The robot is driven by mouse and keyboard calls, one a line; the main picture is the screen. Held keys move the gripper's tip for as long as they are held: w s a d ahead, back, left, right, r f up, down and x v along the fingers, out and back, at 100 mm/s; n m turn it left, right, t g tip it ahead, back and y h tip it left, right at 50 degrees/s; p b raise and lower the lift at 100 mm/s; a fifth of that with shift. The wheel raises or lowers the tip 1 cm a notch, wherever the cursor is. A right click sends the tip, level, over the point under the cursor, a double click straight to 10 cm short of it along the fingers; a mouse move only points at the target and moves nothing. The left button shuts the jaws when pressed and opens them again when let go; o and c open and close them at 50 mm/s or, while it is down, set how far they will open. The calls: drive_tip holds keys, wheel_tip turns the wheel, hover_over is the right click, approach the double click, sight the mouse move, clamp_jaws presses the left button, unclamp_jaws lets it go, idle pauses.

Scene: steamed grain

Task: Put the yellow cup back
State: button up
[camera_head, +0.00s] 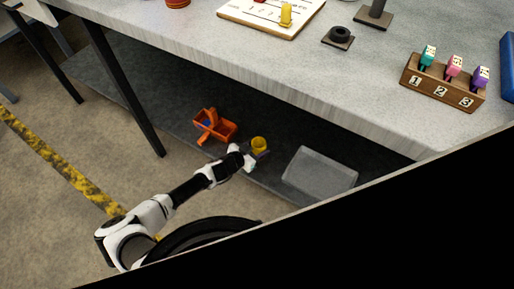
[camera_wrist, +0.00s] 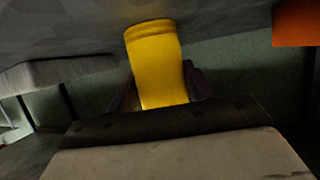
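The yellow cup (camera_head: 259,143) is at the lower level under the worktop, at the end of my arm. In the wrist view the cup (camera_wrist: 157,62) fills the space between the fingers of my gripper (camera_wrist: 160,88), with one dark finger showing on each side. The cup hides the fingers' inner faces, so I cannot tell whether they press on it. In the head view my gripper (camera_head: 256,155) is right at the cup, which partly hides it. I cannot tell whether the cup rests on the shelf or is clear of it.
An orange container (camera_head: 218,126) stands left of the cup, and a translucent grey box (camera_head: 320,170) to its right. The worktop (camera_head: 215,45) overhangs them, with a dark table leg (camera_head: 125,90) at left. A wooden numbered holder (camera_head: 443,84) and a board (camera_head: 262,17) lie on top.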

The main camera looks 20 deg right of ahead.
drive_tip(key=o, duration=0.4)
drive_tip(key=shift+r, duration=0.1)
drive_tip(key=shift+r, duration=0.3)
drive_tip(key=p+v, duration=0.2)
drive_tip(key=v, duration=1)
drive_tip(key=shift+f, duration=0.2)
drive_tip(key=shift+a, duration=0.1)
